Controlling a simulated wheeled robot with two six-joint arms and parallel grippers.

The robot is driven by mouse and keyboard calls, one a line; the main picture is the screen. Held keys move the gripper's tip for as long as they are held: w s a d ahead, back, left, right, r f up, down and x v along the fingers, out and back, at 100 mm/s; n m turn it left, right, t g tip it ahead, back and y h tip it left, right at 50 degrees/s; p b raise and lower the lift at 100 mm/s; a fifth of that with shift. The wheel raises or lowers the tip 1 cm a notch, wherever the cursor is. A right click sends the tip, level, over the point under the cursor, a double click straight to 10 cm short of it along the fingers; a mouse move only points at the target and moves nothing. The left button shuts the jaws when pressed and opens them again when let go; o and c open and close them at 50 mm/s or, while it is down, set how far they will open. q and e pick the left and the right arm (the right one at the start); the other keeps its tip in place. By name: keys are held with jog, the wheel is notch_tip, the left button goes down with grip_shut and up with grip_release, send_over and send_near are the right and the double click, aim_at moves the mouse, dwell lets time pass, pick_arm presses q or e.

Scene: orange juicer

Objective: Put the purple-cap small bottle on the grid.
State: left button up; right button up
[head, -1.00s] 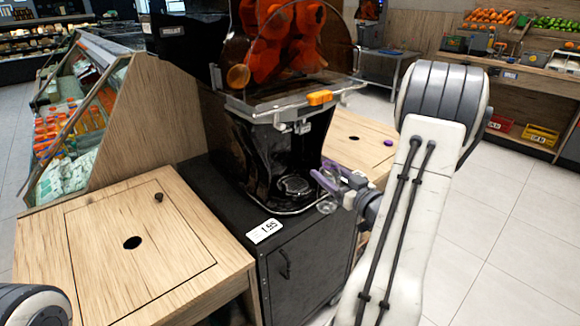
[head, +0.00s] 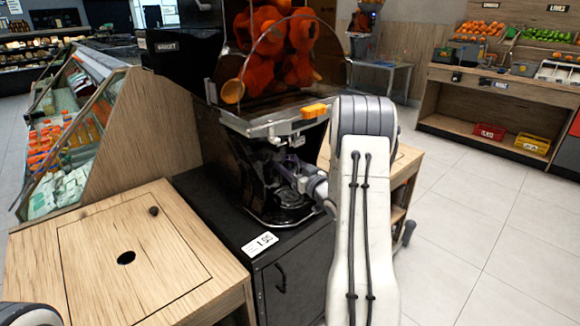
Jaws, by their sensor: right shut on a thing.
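My right gripper (head: 286,172) reaches into the dark bay of the orange juicer (head: 255,130), under its spout, and is above the grid (head: 290,198) at the bottom of the bay. It is shut on the small bottle, a clear thing that is hard to make out against the black interior. I cannot tell whether the bottle touches the grid, and its cap does not show clearly. My left gripper is not in view; only a part of my left arm shows at the lower left.
A wooden counter (head: 175,262) with a round hole stands at the left front. A price tag (head: 260,244) lies on the black cabinet (head: 298,275). Another wooden counter (head: 405,167) is behind my right arm.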

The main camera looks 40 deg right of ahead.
jog(key=shift+f, duration=0.15)
jog(key=o, duration=1.3)
jog(key=shift+r, duration=0.2)
jog(key=s, duration=0.8)
jog(key=s+a, duration=0.1)
jog(key=s, duration=0.3)
